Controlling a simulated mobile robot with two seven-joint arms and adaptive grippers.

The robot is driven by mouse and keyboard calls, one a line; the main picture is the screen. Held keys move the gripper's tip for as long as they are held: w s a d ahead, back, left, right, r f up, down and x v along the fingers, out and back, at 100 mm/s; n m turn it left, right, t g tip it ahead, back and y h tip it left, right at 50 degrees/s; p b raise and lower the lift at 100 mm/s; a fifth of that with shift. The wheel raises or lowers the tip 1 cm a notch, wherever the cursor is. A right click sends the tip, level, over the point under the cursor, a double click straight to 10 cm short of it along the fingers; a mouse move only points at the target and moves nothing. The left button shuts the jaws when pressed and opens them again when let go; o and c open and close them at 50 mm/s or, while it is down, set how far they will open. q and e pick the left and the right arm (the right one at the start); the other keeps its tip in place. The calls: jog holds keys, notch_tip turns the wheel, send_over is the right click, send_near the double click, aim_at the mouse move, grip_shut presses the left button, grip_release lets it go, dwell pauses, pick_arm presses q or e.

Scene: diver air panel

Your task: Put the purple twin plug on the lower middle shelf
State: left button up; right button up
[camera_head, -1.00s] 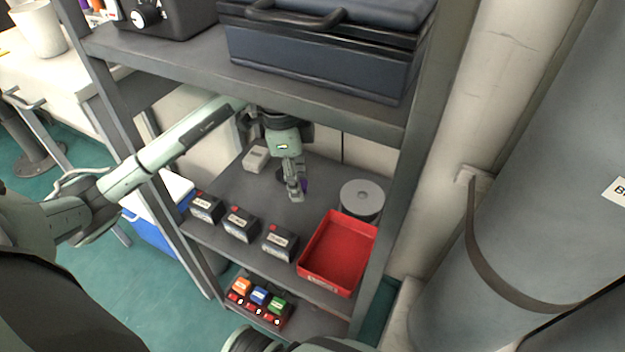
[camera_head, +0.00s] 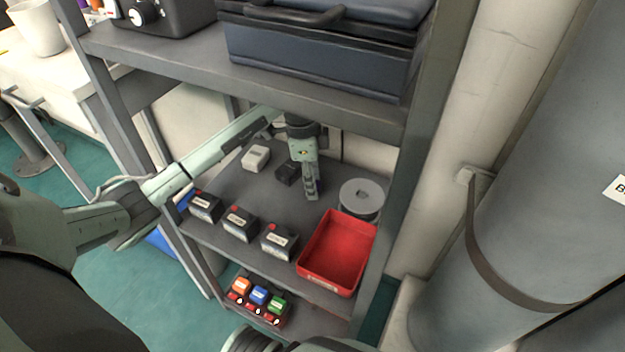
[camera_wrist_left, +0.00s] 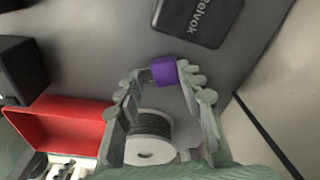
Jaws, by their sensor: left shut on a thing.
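The purple twin plug (camera_wrist_left: 166,71) is between the fingertips of my left gripper (camera_wrist_left: 172,78) in the left wrist view. In the head view my left gripper (camera_head: 311,192) points down over the middle shelf board (camera_head: 240,193), and only a sliver of purple shows at its fingers. The gripper is shut on the plug. I cannot tell whether the plug touches the board.
A cable spool (camera_head: 362,194) and red tray (camera_head: 336,255) are to the right. Dark boxes (camera_head: 240,224) line the front edge. A black box (camera_head: 287,173) and pale box (camera_head: 256,158) stand behind. The upper shelf (camera_head: 250,85) hangs above.

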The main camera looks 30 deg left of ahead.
pick_arm(q)
jog(key=shift+f, duration=0.15)
jog(key=o, duration=1)
jog(key=shift+s+a+r, duration=0.1)
jog(key=shift+a+r, duration=0.05)
jog(key=shift+r, duration=1.15)
jog(key=shift+a+r, duration=0.15)
jog(key=shift+r, duration=1.2)
jog(key=shift+s+a+r, duration=0.1)
jog(key=shift+a+r, duration=0.05)
jog(key=shift+r, duration=1.15)
